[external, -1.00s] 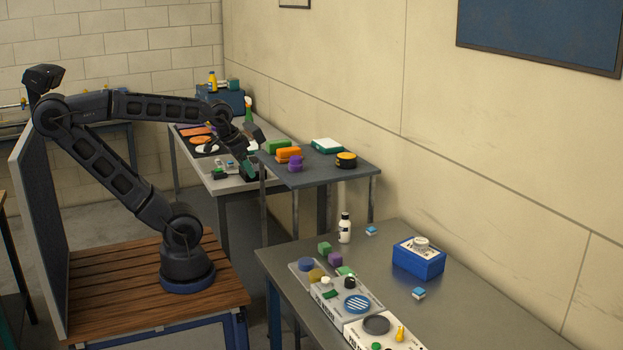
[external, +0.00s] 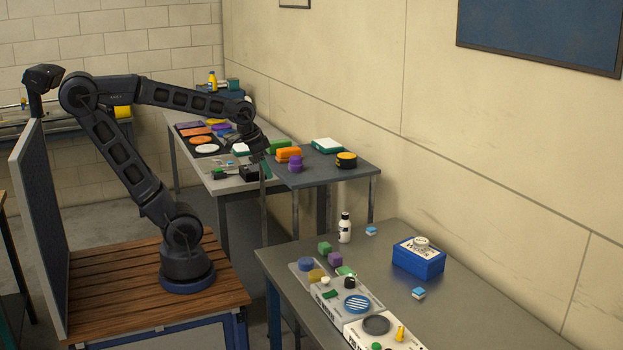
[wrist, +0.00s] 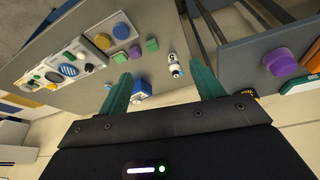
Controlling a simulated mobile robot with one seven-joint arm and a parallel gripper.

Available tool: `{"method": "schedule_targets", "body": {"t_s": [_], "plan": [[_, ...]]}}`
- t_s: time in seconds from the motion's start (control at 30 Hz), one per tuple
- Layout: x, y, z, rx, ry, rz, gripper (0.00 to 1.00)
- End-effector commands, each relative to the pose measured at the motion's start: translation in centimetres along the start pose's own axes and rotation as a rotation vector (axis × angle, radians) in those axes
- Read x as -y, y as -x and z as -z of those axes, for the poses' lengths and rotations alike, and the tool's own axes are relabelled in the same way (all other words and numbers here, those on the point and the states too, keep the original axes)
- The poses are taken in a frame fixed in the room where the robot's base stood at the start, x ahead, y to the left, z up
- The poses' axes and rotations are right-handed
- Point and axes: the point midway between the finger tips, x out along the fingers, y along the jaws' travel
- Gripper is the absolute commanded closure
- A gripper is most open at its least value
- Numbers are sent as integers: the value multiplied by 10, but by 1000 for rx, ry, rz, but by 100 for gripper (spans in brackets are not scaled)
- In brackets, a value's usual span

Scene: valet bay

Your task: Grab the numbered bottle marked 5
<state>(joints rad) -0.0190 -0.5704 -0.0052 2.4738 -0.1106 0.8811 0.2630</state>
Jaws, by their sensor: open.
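A white bottle with a black cap (external: 344,228) stands upright on the near grey table, towards its back edge. No number is readable on it. It also shows in the wrist view (wrist: 174,66), between and beyond my fingertips, not touched. My gripper (wrist: 163,76) is open, with teal fingers apart and nothing between them. In the external view my gripper (external: 263,157) hangs over the left edge of the middle dark table, well away from the bottle.
A blue box (external: 418,260) stands right of the bottle. Green (external: 324,248) and purple (external: 335,259) blocks and control panels (external: 343,300) lie in front of it. The middle table holds a purple knobbed piece (external: 295,164), an orange block (external: 288,153) and a yellow-black disc (external: 346,160).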

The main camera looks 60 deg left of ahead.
Motion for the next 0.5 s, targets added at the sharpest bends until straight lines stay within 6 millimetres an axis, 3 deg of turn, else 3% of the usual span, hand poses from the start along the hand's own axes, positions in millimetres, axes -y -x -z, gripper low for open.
{"method": "schedule_targets", "body": {"t_s": [0.5], "plan": [[11,-88,97,15,-279,-127,34]]}}
